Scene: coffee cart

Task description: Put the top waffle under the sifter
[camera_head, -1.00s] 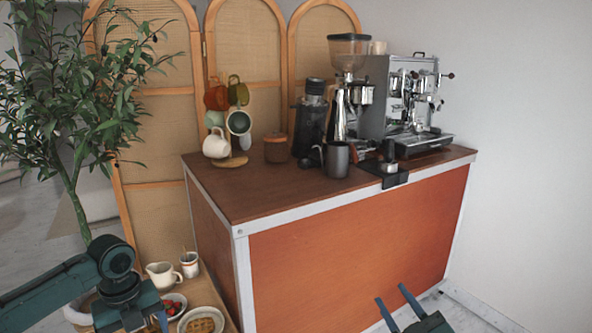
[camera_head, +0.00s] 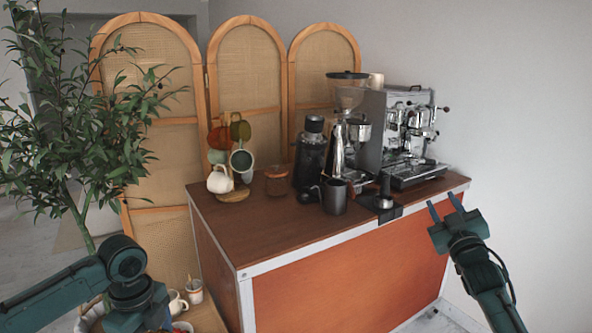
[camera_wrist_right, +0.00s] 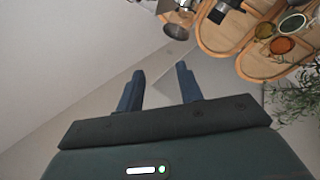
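The waffle and the sifter do not show in the current head view. My right gripper (camera_head: 443,206) is open and empty, raised in front of the right end of the cart; it also shows open in the right wrist view (camera_wrist_right: 158,84). My left gripper (camera_head: 140,308) is at the lower left, over the edge of the low wooden table (camera_head: 208,319). Its fingers are cut off by the frame's bottom edge, so its opening is hidden.
The cart's brown top (camera_head: 270,226) holds an espresso machine (camera_head: 408,140), a grinder (camera_head: 347,98), a dark mug (camera_head: 334,197) and a mug tree (camera_head: 233,195). A cream pitcher (camera_head: 177,304) and a cup (camera_head: 194,292) stand on the low table. A plant (camera_head: 75,130) is at left.

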